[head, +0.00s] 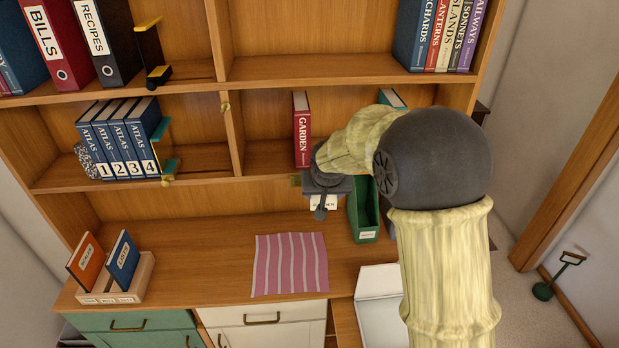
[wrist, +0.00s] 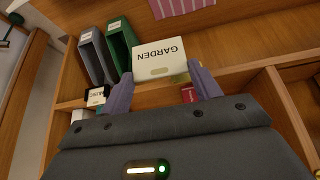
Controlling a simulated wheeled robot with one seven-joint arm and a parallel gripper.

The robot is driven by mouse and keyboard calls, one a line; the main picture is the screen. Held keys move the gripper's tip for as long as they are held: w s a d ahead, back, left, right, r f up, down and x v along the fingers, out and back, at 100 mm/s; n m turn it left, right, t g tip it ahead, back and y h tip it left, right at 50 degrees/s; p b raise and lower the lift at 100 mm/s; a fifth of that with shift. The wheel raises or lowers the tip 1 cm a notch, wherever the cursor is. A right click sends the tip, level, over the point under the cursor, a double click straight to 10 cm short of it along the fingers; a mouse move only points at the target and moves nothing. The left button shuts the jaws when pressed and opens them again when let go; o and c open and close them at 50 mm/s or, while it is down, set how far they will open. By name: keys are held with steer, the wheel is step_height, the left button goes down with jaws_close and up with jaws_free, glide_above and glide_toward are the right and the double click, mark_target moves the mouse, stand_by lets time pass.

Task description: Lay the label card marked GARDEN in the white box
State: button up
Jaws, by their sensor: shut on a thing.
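The white label card marked GARDEN (wrist: 158,57) is between the fingers of my gripper (wrist: 163,92) in the wrist view, its lettering upside down there. In the head view the card (head: 324,202) shows as a small white patch below my gripper (head: 321,207), in front of the shelf edge and above the desk top. My gripper is shut on the card. The white box (head: 377,282) is at the lower right of the head view, below and right of my gripper. My arm hides its right part.
A green file holder (head: 364,215) stands just right of my gripper. A striped pink cloth (head: 290,264) lies on the desk. A red GARDEN book (head: 301,130) stands on the shelf behind. A wooden rack (head: 120,286) with two small books is at left. Desk between rack and cloth is clear.

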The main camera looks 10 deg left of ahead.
steer(key=s+d+f+m+b, duration=0.1)
steer(key=s+d+f, duration=0.2)
steer(key=d+f, duration=0.7)
steer(key=s+d+f+m+h+b, duration=0.1)
steer(key=s+d+f+b, duration=0.1)
steer(key=d+f, duration=0.9)
step_height(320, 180, down, 6)
steer(key=shift+s+d+r+b, duration=0.1)
steer(key=shift+s+d+b, duration=0.15)
steer(key=shift+s, duration=0.4)
steer(key=shift+a, duration=0.1)
